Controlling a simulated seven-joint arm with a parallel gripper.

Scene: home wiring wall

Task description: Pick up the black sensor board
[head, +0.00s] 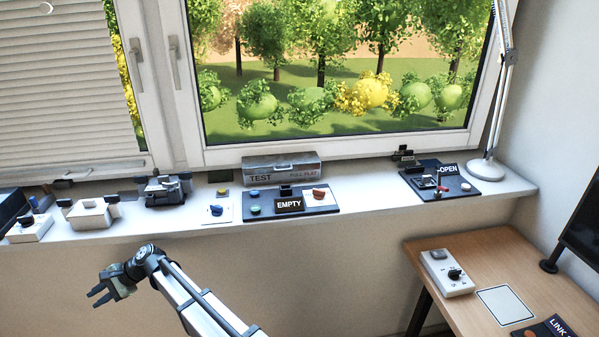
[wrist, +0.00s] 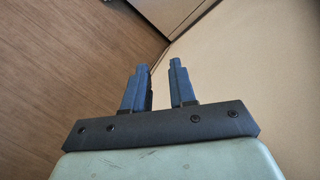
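My gripper (head: 97,295) hangs in front of the wall below the sill, at the lower left of the head view. In the wrist view my gripper (wrist: 159,68) has its two dark fingers apart with nothing between them. On the sill, a dark board (head: 447,187) at the right carries small parts and an "OPEN" sign. Another dark board (head: 265,213) at the middle carries buttons and an "EMPTY" sign. I cannot tell which dark item is the black sensor board. My gripper touches none of them.
A grey "TEST" case (head: 282,168) stands behind the middle board. Dark and white devices crowd the sill's left part. A lamp (head: 487,168) stands at its right end. A desk (head: 413,245) at lower right holds a white control box (head: 446,274). The sill between both boards is clear.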

